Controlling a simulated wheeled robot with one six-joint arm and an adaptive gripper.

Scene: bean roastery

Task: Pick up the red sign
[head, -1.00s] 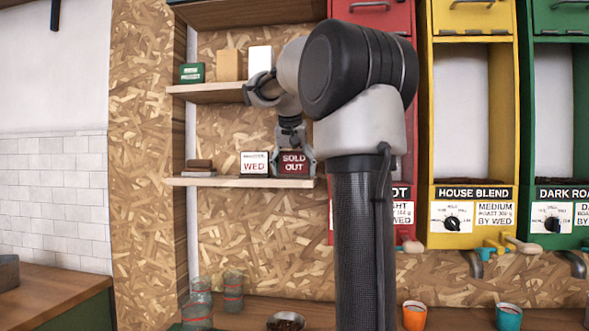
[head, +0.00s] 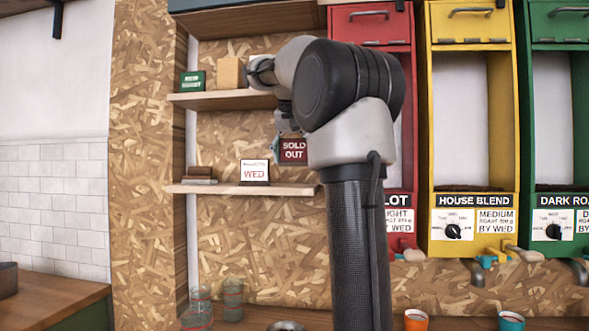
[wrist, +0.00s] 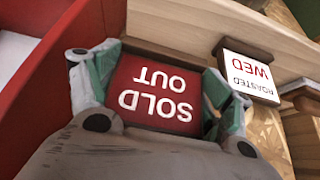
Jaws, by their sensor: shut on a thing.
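The red sign (head: 293,150) reads "SOLD OUT" in white and is held up above the right part of the lower shelf, apart from it. My gripper (head: 288,135) is shut on it; my arm hides most of the gripper in the head view. In the wrist view the red sign (wrist: 155,95) appears upside down between the two green-padded fingers of my gripper (wrist: 155,90), one at each side edge.
A white "ROASTED WED" sign (head: 255,170) stands on the lower shelf (head: 240,189), left of the held sign. Small stacked blocks (head: 199,174) lie farther left. The upper shelf (head: 225,99) holds a green sign (head: 192,81) and a tan block (head: 231,72). Red, yellow and green bean dispensers stand right.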

